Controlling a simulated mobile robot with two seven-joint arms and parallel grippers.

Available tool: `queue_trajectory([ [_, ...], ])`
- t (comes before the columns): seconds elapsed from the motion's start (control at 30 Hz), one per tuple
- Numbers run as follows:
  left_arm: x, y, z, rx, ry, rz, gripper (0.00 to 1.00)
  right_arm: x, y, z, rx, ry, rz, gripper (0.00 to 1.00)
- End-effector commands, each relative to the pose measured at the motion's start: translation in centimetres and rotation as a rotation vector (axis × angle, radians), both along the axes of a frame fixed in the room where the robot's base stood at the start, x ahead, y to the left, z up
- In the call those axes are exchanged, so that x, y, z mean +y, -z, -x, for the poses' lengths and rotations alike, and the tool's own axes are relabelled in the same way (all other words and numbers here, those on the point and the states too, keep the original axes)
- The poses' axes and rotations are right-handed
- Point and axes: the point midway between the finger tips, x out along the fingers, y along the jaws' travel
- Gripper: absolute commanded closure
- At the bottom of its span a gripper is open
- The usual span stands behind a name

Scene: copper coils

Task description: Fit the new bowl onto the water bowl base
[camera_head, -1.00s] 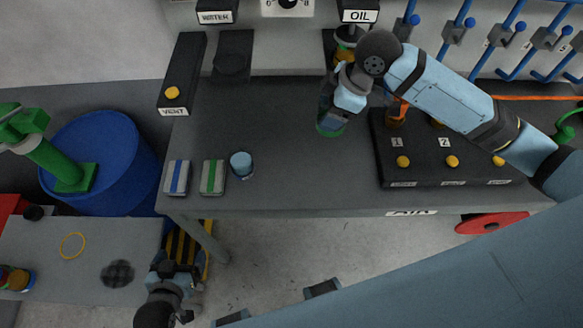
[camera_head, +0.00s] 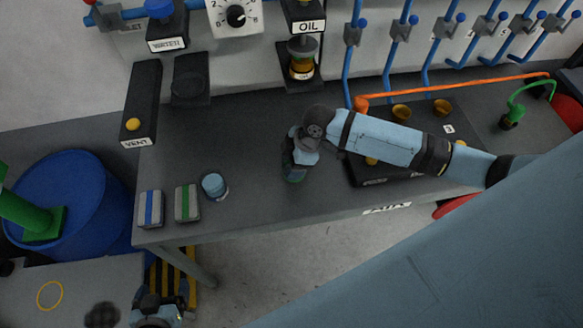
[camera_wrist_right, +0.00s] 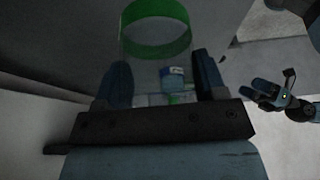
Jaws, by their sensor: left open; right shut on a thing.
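The new bowl is a clear cup with a green rim band (camera_wrist_right: 157,35), seen in the right wrist view between the fingers of my right gripper (camera_wrist_right: 162,72). In the head view the right gripper (camera_head: 293,165) holds it above the middle of the bench, and mostly hides it; a bit of green (camera_head: 294,178) shows. The water unit (camera_head: 167,30), labelled WATER, is on the back wall at upper left; its underside is hidden. A dark stand (camera_head: 190,82) is below and beside it, without a bowl. My left gripper (camera_head: 157,308) is open, low at the frame's bottom, away from the bench.
A bluish cup (camera_head: 214,185) and two small boxes, blue-striped (camera_head: 150,207) and green-striped (camera_head: 187,202), stand at the bench's front left. The VENT box (camera_head: 141,105) is left of the stand. The oil unit's amber bowl (camera_head: 302,62) is at the back. The left-middle bench is clear.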

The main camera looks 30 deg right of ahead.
Motion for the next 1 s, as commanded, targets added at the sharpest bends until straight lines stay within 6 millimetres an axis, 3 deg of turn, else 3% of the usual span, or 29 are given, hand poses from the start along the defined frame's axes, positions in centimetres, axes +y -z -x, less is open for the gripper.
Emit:
queue_trajectory([
  [0.23,0.0,-0.1,0.0,0.001,0.0,-0.002,0.1,0.0,3.5,0.0,0.002,0.001,0.001,0.66],
  [0.6,0.0,-0.1,0.0,0.0,0.0,-0.001,0.1,0.0,4.0,0.0,0.0,0.0,0.001,0.66],
  [0.63,0.0,-0.1,0.0,-0.001,0.0,-0.001,0.1,0.0,4.0,0.0,0.001,0.0,0.001,0.31],
  [0.73,0.0,-0.1,0.0,-0.001,0.0,-0.001,0.1,0.0,3.9,0.0,0.001,0.0,0.001,0.1],
  [1.0,0.0,-0.3,-0.1,-0.003,-0.001,0.0,0.1,0.0,3.8,0.0,0.0,0.0,0.001,0.1],
])
